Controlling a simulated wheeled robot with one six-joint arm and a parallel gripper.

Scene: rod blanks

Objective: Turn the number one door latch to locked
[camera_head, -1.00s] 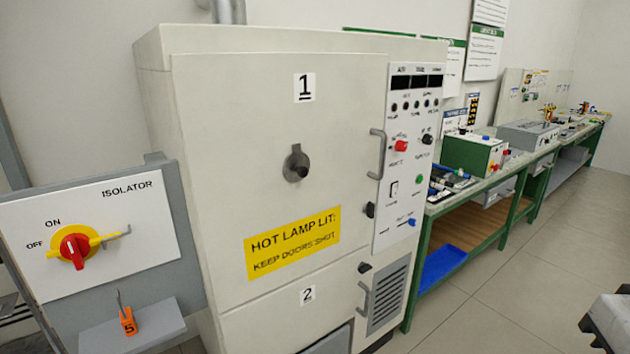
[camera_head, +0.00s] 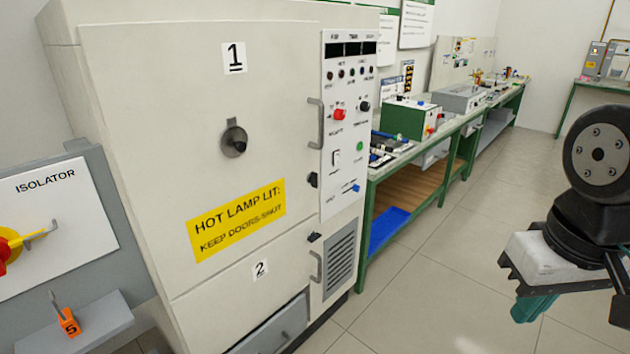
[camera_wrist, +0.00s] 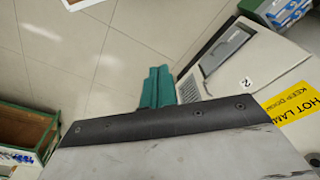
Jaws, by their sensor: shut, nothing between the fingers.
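The number one door (camera_head: 150,150) is the large upper door of a cream cabinet, marked 1, and it looks shut. A small dark latch (camera_head: 313,179) sits at its right edge, below a grey bar handle (camera_head: 316,122); which way it is turned is too small to tell. A similar dark latch (camera_head: 314,237) is at the number two door (camera_head: 225,290) below. My gripper (camera_head: 533,305) is at the lower right of the head view, well away from the latch. Its teal fingers are together and empty in the wrist view (camera_wrist: 158,85). The number one latch is not visible there.
A control panel (camera_head: 347,120) with knobs and buttons is right of the door. An isolator board (camera_head: 60,230) stands at the left. A green workbench (camera_head: 366,235) with equipment runs back along the wall. Open tiled floor (camera_head: 430,270) lies between the bench and my arm.

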